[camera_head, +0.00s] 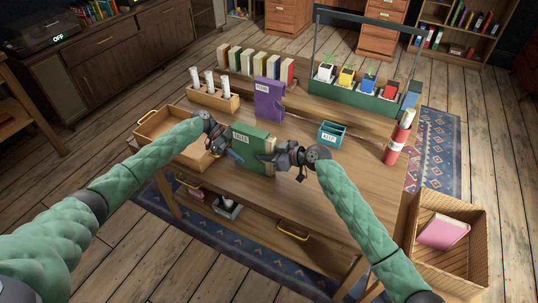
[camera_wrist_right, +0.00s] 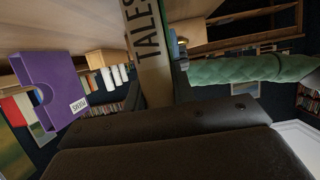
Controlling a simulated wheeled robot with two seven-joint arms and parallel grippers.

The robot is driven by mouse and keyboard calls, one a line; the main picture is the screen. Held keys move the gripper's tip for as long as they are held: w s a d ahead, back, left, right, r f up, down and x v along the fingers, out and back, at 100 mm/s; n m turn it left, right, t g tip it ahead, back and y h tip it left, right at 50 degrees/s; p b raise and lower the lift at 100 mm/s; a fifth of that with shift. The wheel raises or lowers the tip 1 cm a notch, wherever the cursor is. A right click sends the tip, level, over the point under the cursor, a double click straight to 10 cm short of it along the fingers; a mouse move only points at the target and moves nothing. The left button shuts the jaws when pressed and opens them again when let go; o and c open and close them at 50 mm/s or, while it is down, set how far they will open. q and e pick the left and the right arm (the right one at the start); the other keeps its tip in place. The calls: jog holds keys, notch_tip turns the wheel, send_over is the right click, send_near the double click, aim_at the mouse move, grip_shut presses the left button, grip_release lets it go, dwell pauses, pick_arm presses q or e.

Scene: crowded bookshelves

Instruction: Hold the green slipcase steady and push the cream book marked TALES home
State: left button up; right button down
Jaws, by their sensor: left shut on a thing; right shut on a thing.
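The green slipcase (camera_head: 255,150) stands upright on the table, with a pale TALES label on its face. In the right wrist view the cream book (camera_wrist_right: 149,62) shows its spine marked TALES, with green slipcase edges (camera_wrist_right: 177,75) along it. One end of the spine is hidden behind dark gripper parts. My left gripper (camera_head: 232,154) is shut on the slipcase at its left side. My right gripper (camera_head: 268,157) is shut at the slipcase's right, at the book's spine side. Its exact contact is hidden. How far the book stands out is unclear.
A purple slipcase (camera_head: 268,100) stands behind; it also shows in the right wrist view (camera_wrist_right: 55,90). A small teal box (camera_head: 332,134) and a red cylinder (camera_head: 397,145) stand to the right. An open wooden tray (camera_head: 160,129) lies left. The table's front is clear.

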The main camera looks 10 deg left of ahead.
jog(key=shift+w+a, duration=0.1)
jog(key=shift+a, duration=0.2)
jog(key=c, duration=1.1)
grip_release()
jog(key=v, duration=1.2)
